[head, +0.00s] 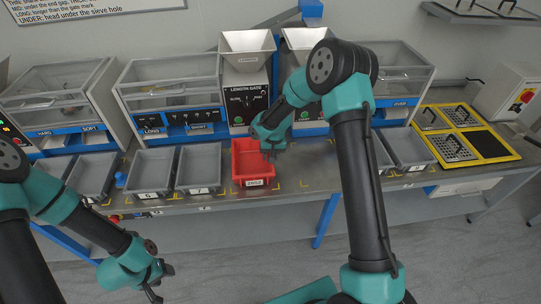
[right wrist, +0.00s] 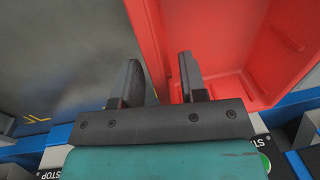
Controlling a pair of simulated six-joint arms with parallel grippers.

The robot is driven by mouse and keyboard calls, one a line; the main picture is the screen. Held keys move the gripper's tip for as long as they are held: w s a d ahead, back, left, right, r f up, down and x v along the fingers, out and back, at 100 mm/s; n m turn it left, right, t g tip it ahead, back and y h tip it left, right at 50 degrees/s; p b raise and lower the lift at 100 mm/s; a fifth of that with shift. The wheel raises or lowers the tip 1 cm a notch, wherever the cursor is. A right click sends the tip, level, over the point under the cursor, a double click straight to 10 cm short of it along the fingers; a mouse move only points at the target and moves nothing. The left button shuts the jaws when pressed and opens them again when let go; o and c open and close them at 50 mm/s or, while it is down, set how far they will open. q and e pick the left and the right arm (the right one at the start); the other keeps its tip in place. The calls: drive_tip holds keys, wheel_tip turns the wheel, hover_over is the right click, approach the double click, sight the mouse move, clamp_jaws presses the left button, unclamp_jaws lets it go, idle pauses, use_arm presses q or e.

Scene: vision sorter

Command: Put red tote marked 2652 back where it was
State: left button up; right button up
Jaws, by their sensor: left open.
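The red tote (head: 239,168) stands on the bench in the middle of the head view. Its front label looks like 2652. My right gripper (head: 270,153) is down at the tote's right rear side. In the right wrist view the tote (right wrist: 233,85) fills the upper right. There the two fingers of my right gripper (right wrist: 160,82) stand apart, one on each side of the tote's wall, with a gap visible beside the wall. My left gripper (head: 163,284) is open and empty, low in front of the bench.
Grey bins (head: 199,168) stand left of the tote, and more grey bins (head: 408,148) stand to the right. Bare bench (head: 310,165) with yellow corner marks lies just right of the tote. Sorting machines (head: 245,95) line the back. A yellow-framed panel (head: 490,160) is at far right.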

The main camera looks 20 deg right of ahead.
wheel_tip(320, 180, up, 12)
drive_tip(key=d, duration=0.1)
drive_tip(key=shift+s+d, duration=0.15)
drive_tip(key=shift+d, duration=0.05)
idle(0.4)
idle(2.1)
